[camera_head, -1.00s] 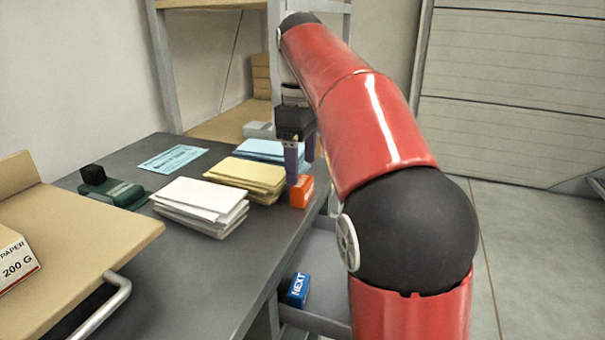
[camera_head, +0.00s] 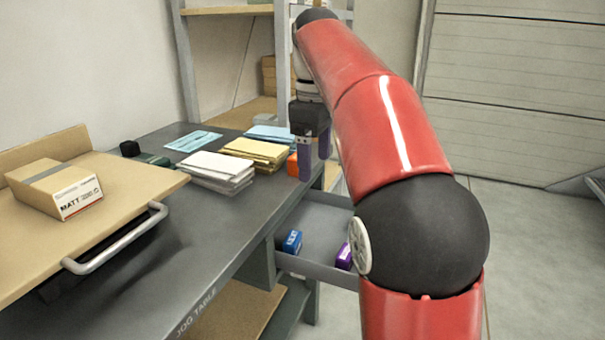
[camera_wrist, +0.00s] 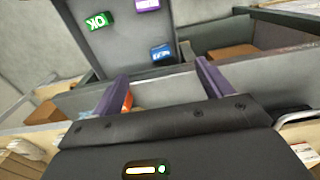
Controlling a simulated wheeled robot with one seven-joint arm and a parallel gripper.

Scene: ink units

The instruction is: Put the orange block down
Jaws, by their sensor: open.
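The orange block (camera_head: 292,163) stands on the dark table (camera_head: 215,255) near its right edge, beside the yellow envelopes. It is partly hidden by my gripper (camera_head: 315,163) in the head view. My gripper is open, with its purple fingers by the table's right edge, just right of the block. In the wrist view the orange block (camera_wrist: 127,101) shows as a small patch beside the left finger of my gripper (camera_wrist: 161,74). Nothing shows between the fingers.
An open grey drawer (camera_head: 318,222) below the table edge holds a blue block (camera_head: 293,241) and a purple block (camera_head: 344,257); a green block (camera_wrist: 98,21) shows in the wrist view. White envelopes (camera_head: 215,170), yellow envelopes (camera_head: 254,151) and a handled board (camera_head: 95,215) occupy the table.

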